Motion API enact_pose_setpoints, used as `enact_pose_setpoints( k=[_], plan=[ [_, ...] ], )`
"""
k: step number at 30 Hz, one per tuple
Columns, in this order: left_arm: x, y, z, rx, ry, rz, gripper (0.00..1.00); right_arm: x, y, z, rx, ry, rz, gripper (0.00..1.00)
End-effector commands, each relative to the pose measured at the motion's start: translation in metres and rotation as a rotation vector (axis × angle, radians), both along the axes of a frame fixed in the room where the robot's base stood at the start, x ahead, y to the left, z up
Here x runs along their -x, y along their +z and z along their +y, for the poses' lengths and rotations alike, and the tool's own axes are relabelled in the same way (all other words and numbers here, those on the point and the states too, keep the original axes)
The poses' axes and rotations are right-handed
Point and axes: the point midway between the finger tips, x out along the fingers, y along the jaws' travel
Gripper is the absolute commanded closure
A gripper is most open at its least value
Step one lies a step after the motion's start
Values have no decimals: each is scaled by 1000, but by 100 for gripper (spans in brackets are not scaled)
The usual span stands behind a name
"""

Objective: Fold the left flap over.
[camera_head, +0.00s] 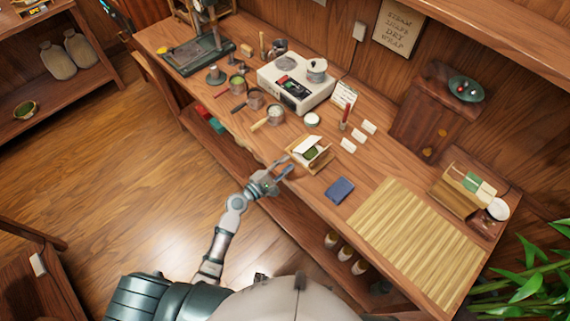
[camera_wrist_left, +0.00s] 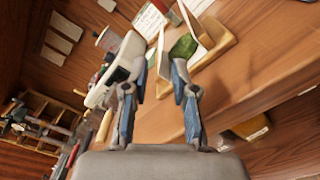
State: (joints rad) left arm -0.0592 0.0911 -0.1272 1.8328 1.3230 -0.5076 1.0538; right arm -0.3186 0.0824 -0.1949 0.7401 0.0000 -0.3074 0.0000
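A green pressed tea cake (camera_head: 312,153) lies on white wrapping paper in a small wooden holder (camera_head: 322,163) near the front edge of the bench. It also shows in the left wrist view as a green cake (camera_wrist_left: 184,47). A white flap (camera_head: 307,142) of the paper stands up beside the cake. In the left wrist view a white flap (camera_wrist_left: 164,52) rises between the fingertips, with no clear grip on it. My left gripper (camera_head: 287,166) is at the left front side of the holder, its fingers apart. The wrist view shows the same open gripper (camera_wrist_left: 162,72). My right gripper is not in view.
A white scale (camera_head: 295,82) and several handled cups stand behind and left of the holder. White cards (camera_head: 348,144) and a red stick (camera_head: 344,116) stand behind it. A folded blue cloth (camera_head: 340,190) and a bamboo mat (camera_head: 417,239) lie to the right.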

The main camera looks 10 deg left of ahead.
Motion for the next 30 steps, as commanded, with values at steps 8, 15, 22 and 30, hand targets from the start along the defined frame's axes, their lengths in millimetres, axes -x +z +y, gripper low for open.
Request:
enact_pose_setpoints(
  k=[8,15,22,30],
  plan=[
    [9,-2,6,-5,1,-3,73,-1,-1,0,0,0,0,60],
    [60,-1,36,-61,-1,-49,73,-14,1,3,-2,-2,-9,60],
    [36,3,20,-61,-2,-54,73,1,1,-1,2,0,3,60],
    [-17,2,-19,-60,-3,-51,73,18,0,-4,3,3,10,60]
  ],
)
